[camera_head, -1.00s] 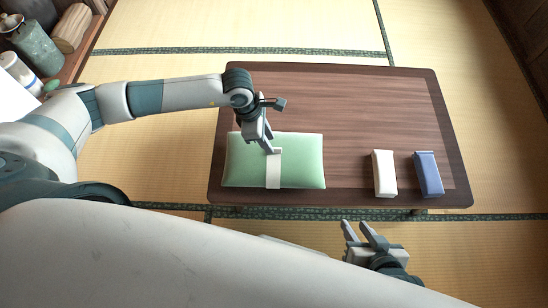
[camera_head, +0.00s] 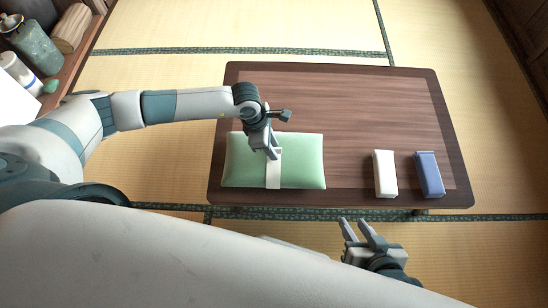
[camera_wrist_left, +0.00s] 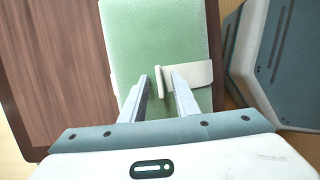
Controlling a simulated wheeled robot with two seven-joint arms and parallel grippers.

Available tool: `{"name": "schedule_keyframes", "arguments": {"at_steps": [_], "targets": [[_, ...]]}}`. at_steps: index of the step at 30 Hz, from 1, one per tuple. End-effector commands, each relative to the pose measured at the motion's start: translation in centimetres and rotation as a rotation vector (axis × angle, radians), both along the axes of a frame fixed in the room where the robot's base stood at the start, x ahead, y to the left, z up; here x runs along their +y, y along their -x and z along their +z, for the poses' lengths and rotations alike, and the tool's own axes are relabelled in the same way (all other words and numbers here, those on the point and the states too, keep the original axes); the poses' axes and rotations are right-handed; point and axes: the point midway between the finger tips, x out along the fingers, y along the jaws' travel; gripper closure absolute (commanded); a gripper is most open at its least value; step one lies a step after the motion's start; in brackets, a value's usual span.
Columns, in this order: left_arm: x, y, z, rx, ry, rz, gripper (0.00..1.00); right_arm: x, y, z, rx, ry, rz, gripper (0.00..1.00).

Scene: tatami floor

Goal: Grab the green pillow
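The green pillow (camera_head: 304,163) lies flat on the front left of the low wooden table, with a white band (camera_head: 273,176) across its middle. My left gripper (camera_head: 273,155) is right over the band, pointing down. In the left wrist view, the pillow (camera_wrist_left: 155,35) fills the upper middle. The two fingers of the left gripper (camera_wrist_left: 160,88) are apart, with a raised part of the band (camera_wrist_left: 200,74) showing between their tips. I cannot tell whether they touch it. My right gripper (camera_head: 356,224) is open and empty in front of the table's near edge.
A white block (camera_head: 385,173) and a blue block (camera_head: 429,174) stand on the table (camera_head: 340,105) to the right of the pillow. The back of the table is clear. A shelf with jars (camera_head: 38,48) is at the far left.

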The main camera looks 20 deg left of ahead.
Motion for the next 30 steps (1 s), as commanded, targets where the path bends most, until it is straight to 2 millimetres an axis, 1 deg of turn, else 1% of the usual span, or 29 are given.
{"name": "schedule_keyframes", "arguments": {"at_steps": [9, 11, 12, 13, 30], "targets": [[0.02, 0.0, 0.04, 0.0, 0.0, 0.0, 0.72, -0.07, 0.05, -0.05, 0.004, 0.002, -0.001, 0.69], [0.03, -0.01, 0.03, 0.0, 0.0, 0.0, 0.86, -0.1, 0.05, -0.06, 0.004, 0.002, -0.003, 0.69], [0.03, -0.01, 0.03, 0.0, 0.0, 0.0, 0.96, -0.12, 0.04, -0.06, 0.004, 0.001, -0.004, 0.69], [0.03, 0.0, 0.03, 0.0, 0.0, 0.0, 1.0, -0.13, 0.04, -0.06, 0.004, 0.002, -0.004, 0.69], [0.02, 0.01, 0.05, 0.0, 0.0, 0.0, 1.0, -0.12, 0.02, -0.04, 0.005, 0.001, -0.006, 0.69]]}}
